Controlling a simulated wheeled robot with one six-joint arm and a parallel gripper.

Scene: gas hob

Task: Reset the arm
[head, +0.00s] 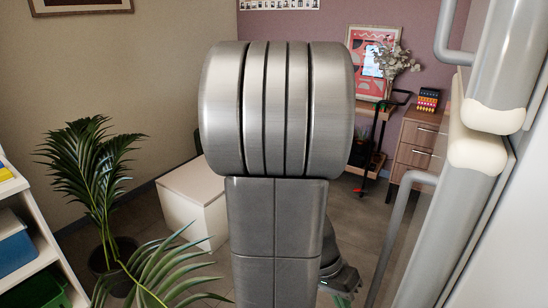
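My arm fills the middle of the head view, a large ribbed metal joint above a grey link. It hides much of the room behind it. Part of my gripper (343,297) seems to show low beside the link, as a dark end with pale greenish tips at the bottom edge. It is mostly hidden, and I cannot tell whether it is open or holds anything. No gas hob is visible.
A potted palm (92,185) and a white shelf (38,235) with bins stand at left. A pale box (192,200) sits behind my arm. A wooden drawer cabinet (417,145) stands at the back right. A tall pale unit with tubular handles (398,225) closes the right side.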

